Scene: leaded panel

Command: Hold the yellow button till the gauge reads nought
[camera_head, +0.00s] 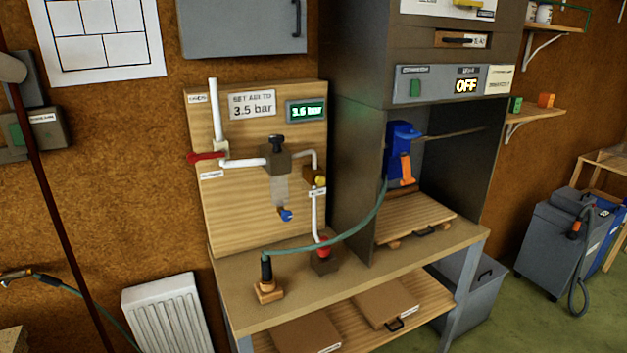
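The yellow button (320,180) is a small round knob on a brown block at the right of the wooden panel (240,225). Nothing touches it. The gauge (306,111) is a small lit green display at the panel's upper right. It seems to read 3.6 bar, though the digits are small. A sign (252,104) beside it says to set air to 3.5 bar. My gripper is not in view.
The panel carries white pipes, a red lever (205,157), a black knob (277,142) and a blue tap (285,215). Below are a red button (323,252) and a hose (345,234) crossing the bench (330,290). A grey cabinet (350,130) stands to the right.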

